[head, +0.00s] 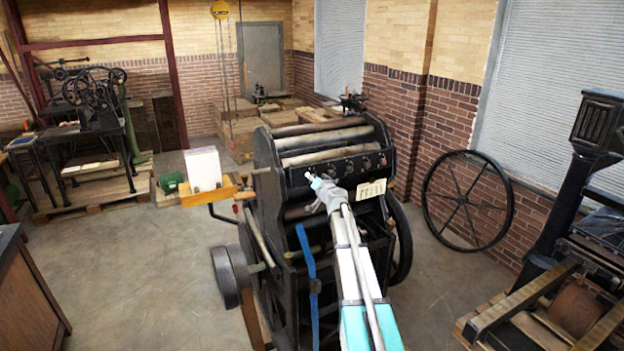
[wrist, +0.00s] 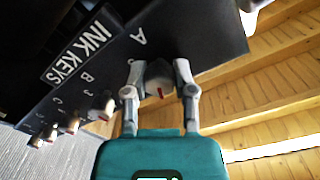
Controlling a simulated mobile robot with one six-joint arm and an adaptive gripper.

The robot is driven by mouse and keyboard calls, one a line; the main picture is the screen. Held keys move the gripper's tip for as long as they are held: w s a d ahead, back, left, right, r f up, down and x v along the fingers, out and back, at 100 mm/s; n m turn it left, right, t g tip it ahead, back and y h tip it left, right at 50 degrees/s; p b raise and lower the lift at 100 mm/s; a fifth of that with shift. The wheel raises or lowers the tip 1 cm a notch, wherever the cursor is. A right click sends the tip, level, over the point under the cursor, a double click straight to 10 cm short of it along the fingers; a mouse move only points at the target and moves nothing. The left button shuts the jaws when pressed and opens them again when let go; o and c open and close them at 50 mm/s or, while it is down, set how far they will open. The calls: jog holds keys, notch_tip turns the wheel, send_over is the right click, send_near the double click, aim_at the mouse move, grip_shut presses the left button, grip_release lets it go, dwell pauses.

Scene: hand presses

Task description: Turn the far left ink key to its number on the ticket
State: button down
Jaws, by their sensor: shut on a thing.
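The press's dark ink key panel (head: 345,168) carries a row of keys. In the wrist view, the key under letter A (wrist: 158,78) is a grey knob with a red mark on its face. My gripper (wrist: 160,93) has one finger on each side of this knob and is shut on it. In the head view, my gripper (head: 322,190) is at the left end of the row and hides that key. The pale ticket (head: 372,189) is on the press right of my gripper; its writing is too small to read. The numbers around key A cannot be read.
Neighbouring keys, such as the one by letter B (wrist: 103,105), run down to the left in the wrist view beside the INK KEYS label (wrist: 84,48). A wooden feed board with white paper (head: 203,168) juts out left of the press. Open floor lies further left.

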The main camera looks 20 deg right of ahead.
jog(key=shift+m, duration=1.5)
jog(key=shift+c, duration=2.2)
grip_release()
jog(key=shift+s, duration=0.1)
jog(key=s, duration=0.7)
jog(key=shift+s, duration=0.15)
